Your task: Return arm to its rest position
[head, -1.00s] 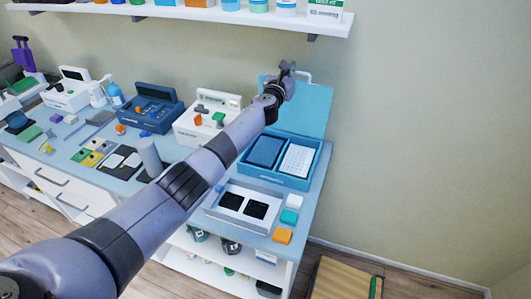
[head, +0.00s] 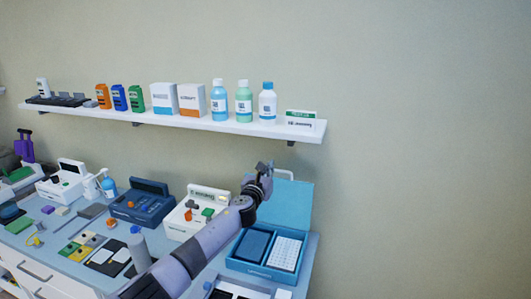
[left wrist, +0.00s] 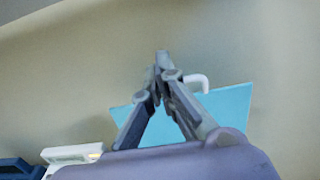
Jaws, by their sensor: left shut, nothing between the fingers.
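My left arm reaches up from the bottom of the head view, over the counter. My left gripper (head: 264,170) is shut and empty, in front of the raised lid of a blue case. In the left wrist view its fingers (left wrist: 160,62) meet at the tips, with the blue lid (left wrist: 228,108) and its white handle behind them. I cannot tell from the picture how far the gripper is from the lid. My right gripper is in neither view.
The open blue case (head: 262,268) holds a dark blue pad and a white tray. White and blue boxes, a spray bottle (head: 107,186) and a grey cylinder (head: 138,246) crowd the counter. A wall shelf (head: 185,123) with bottles and boxes hangs above. Bare wall fills the right.

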